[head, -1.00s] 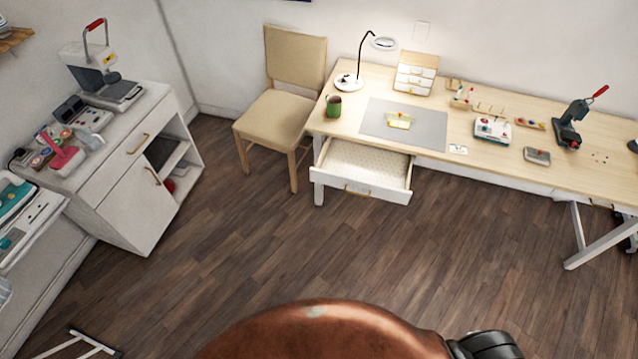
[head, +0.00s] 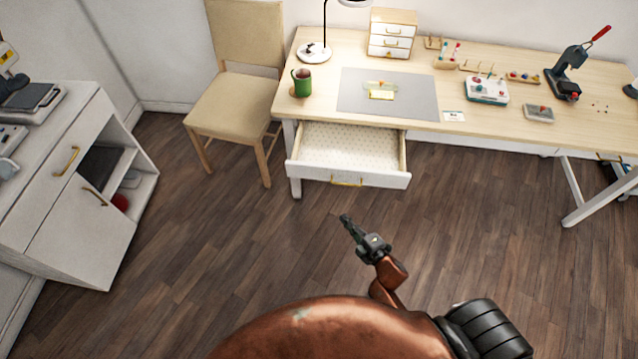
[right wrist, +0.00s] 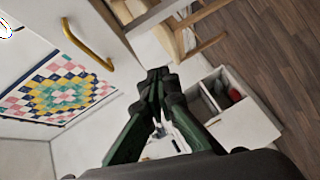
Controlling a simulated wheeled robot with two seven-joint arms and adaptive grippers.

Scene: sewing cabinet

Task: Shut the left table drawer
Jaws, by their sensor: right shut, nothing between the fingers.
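The left table drawer (head: 350,174) is pulled out under the left end of the table (head: 460,126). Its dotted inside (head: 350,145) looks empty, and its white front has a brass handle (head: 347,183). My right gripper (head: 345,218) is shut and empty. In the head view it appears in front of and below the drawer front, apart from it. In the right wrist view the right gripper (right wrist: 157,75) has its fingertips together, with a brass handle (right wrist: 90,45) on a white front to its upper left. My left gripper is not in view.
A beige chair (head: 240,105) stands left of the drawer. A white cabinet (head: 85,225) with open shelves is at the left. A green mug (head: 302,84) and a grey mat (head: 410,95) are on the table. The wooden floor (head: 480,230) before the table is clear.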

